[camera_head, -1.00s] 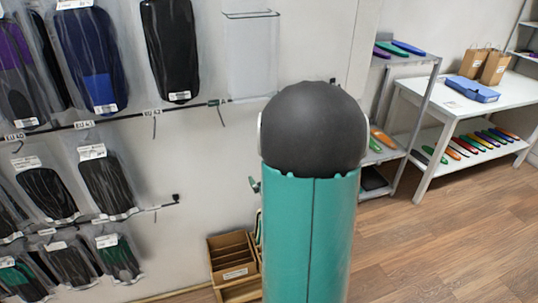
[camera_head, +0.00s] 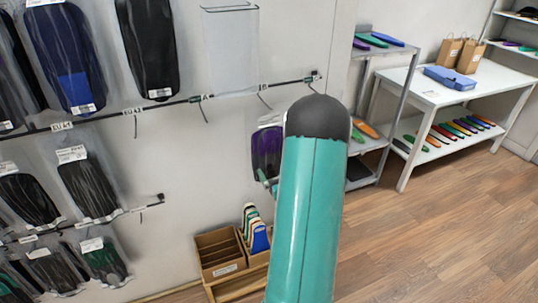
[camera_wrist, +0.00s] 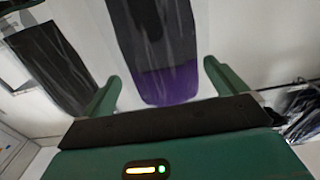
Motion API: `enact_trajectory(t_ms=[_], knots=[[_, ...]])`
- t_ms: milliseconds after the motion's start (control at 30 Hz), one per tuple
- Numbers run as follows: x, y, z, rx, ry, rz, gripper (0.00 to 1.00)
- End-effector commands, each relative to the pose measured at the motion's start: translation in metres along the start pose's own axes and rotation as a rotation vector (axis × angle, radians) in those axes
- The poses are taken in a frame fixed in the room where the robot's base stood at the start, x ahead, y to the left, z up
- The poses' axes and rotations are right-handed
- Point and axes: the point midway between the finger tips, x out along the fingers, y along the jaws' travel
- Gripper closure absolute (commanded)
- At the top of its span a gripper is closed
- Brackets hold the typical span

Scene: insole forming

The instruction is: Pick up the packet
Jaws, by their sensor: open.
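A clear packet with a black and purple insole (camera_wrist: 165,55) hangs upright in the wrist view, between and beyond the two green fingers of my gripper (camera_wrist: 161,73). My gripper is open, and I see no finger closed on the packet. In the head view a purple packet (camera_head: 266,152) with a white label at its top hangs by the wall, partly hidden by my arm. It looks like the same one.
Other packets hang on wall rails at left, including a blue one (camera_head: 75,60) and a black one (camera_head: 147,45). A grey shelf (camera_head: 372,140) and white table (camera_head: 435,92) stand right. The wooden floor (camera_head: 420,240) is clear.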

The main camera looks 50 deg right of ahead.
Motion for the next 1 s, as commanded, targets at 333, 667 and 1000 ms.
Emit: enact_trajectory(t_ms=[333, 667, 1000], knots=[[0.041, 0.001, 0.000, -0.001, 0.001, 0.000, 0.03], [0.055, 0.001, -0.001, 0.000, 0.000, 0.002, 0.03], [0.055, 0.001, -0.001, -0.001, 0.000, 0.002, 0.53]])
